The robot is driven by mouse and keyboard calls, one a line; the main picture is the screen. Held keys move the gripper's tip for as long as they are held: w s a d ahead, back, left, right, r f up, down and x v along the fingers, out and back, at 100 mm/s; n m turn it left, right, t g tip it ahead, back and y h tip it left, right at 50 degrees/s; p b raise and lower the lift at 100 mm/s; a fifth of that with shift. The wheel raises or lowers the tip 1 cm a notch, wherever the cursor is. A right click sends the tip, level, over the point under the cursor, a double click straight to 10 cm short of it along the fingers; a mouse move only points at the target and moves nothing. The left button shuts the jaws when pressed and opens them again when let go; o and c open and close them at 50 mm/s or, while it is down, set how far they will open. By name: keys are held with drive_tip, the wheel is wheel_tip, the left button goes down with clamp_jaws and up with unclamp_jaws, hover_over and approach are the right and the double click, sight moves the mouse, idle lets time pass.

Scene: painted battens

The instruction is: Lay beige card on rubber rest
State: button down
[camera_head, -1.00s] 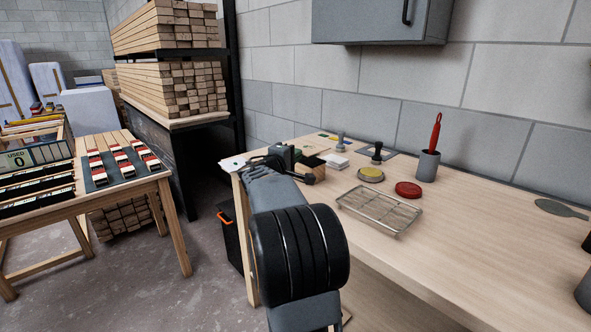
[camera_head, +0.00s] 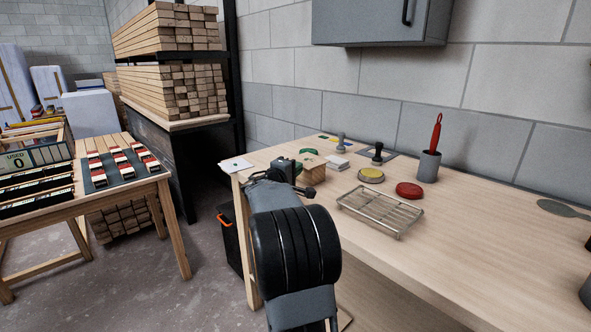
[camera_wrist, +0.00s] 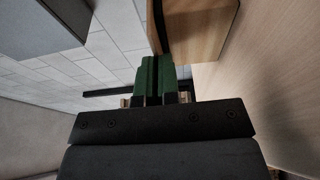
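My gripper (camera_head: 287,168) is over the far left part of the workbench, beside a small wooden block (camera_head: 313,173). In the wrist view its green finger pads (camera_wrist: 155,78) are together with only a thin dark line between them, and no card shows in them. A pale card (camera_head: 236,165) lies flat at the bench's left corner, left of the gripper; whether it is the beige one I cannot tell. I cannot make out a rubber rest for certain; a dark flat mat (camera_head: 399,154) lies by the wall near a black-handled stamp (camera_head: 377,155).
On the workbench (camera_head: 470,240) are a wire rack (camera_head: 380,210), a red round tin (camera_head: 409,190), a yellow pad (camera_head: 371,175), a white stack (camera_head: 337,161) and a grey cup (camera_head: 428,167). A table with painted battens (camera_head: 118,158) stands left.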

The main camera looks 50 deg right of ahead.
drive_tip(key=c, duration=1.3)
unclamp_jaws()
drive_tip(key=shift+c, duration=0.2)
drive_tip(key=shift+r+p, duration=0.25)
drive_tip(key=shift+p, duration=0.2)
drive_tip(key=s+a, duration=0.2)
drive_tip(key=a, duration=1)
drive_tip(key=s+a+f+y, duration=0.4)
drive_tip(key=a+f+y, duration=0.1)
drive_tip(key=a, duration=0.4)
drive_tip(key=s+a+f+m+y, duration=0.1)
drive_tip(key=s+a+f+y, duration=0.4)
drive_tip(key=a, duration=0.4)
drive_tip(key=s+a+f+m+y, duration=0.1)
drive_tip(key=s+a+f+y, duration=0.4)
drive_tip(key=a+f+y, duration=0.2)
drive_tip(key=shift+s+a+f+b, duration=0.3)
drive_tip(key=shift+a+f, duration=0.1)
drive_tip(key=shift+a, duration=0.8)
drive_tip(key=shift+w, duration=0.1)
